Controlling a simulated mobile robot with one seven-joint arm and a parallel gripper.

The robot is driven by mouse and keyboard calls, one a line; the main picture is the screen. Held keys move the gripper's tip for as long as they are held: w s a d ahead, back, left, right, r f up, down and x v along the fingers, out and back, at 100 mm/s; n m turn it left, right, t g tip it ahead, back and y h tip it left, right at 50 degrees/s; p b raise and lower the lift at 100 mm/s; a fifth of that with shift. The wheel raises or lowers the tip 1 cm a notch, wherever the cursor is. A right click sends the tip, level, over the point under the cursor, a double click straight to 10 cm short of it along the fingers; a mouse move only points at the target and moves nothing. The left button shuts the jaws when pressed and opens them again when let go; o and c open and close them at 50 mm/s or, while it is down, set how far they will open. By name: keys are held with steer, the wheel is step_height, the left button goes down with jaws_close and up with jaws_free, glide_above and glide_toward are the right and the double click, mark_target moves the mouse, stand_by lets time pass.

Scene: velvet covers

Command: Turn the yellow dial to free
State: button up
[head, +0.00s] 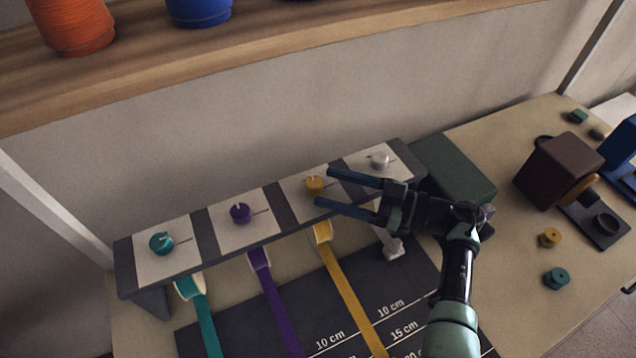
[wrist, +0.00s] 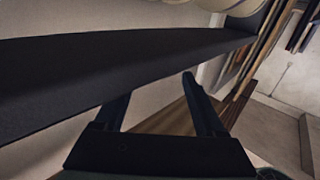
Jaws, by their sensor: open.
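The yellow dial (head: 314,185) is a small round knob on a pale plate of the grey sloped panel (head: 204,238). A pale mark on it points up in the picture, and a thin dark line is on the plate to its right. I can read no "free" label. My gripper (head: 324,187) is open and empty, its two blue fingers pointing left just right of the yellow dial; I cannot tell whether they touch it. In the wrist view my gripper (wrist: 157,88) is spread beside a dark surface, and no dial is clearly seen there.
A teal dial (head: 161,243) and purple dial (head: 240,213) are to the left, a white dial (head: 380,160) to the right. Yellow tape (head: 350,297) hangs below. A wooden shelf (head: 250,45) with spools is above. A dark green box (head: 452,168) stands right of the panel.

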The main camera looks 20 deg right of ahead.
steer(key=b+v, duration=0.2)
steer(key=v, duration=0.7)
steer(key=shift+a, duration=0.1)
